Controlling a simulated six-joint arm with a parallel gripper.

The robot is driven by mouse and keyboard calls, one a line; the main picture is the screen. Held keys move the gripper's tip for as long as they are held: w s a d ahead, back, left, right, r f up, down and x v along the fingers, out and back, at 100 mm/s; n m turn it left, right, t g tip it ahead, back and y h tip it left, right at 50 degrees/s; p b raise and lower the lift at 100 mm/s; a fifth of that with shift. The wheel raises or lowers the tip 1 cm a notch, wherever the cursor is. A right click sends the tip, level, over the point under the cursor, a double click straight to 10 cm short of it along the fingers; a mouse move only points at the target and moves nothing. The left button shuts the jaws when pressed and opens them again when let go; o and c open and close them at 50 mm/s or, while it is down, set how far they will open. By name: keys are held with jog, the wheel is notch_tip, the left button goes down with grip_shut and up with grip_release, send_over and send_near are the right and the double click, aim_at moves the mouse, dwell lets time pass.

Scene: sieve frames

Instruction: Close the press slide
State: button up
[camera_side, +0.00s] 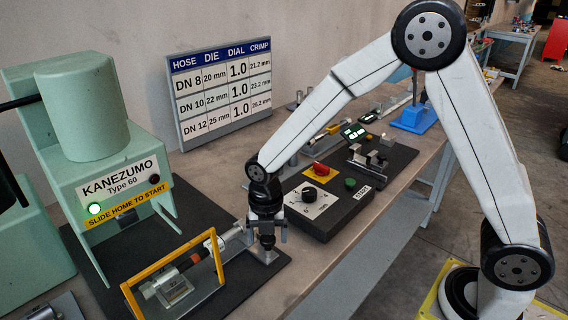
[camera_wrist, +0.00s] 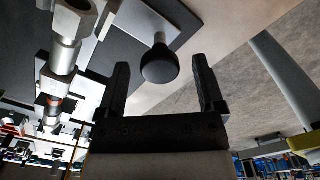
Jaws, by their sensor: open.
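The green press (camera_side: 85,120) stands at the left with a lit green lamp and a "SLIDE HOME TO START" label. Its slide (camera_side: 268,257) is drawn out towards my gripper, with a yellow guard frame (camera_side: 183,251) and a hose fitting (camera_side: 170,288) along it. My gripper (camera_side: 267,238) is low over the slide's outer end, pointing down. In the wrist view, a black round knob (camera_wrist: 160,67) on a short stem appears between the two open fingers.
A control box (camera_side: 325,205) with a dial, a red button and a green button stands just right of my gripper. A die chart (camera_side: 222,92) stands at the back. Gauges and small tools lie farther along the bench. The bench front edge (camera_side: 340,255) is near.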

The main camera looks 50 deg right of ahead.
grip_shut()
jog(key=shift+w, duration=0.15)
jog(key=w, duration=1.7)
jog(key=shift+w+r, duration=0.1)
dwell(0.4)
jog(key=shift+c, duration=0.5)
grip_release()
jog(key=shift+w, duration=0.1)
jog(key=shift+o, duration=0.5)
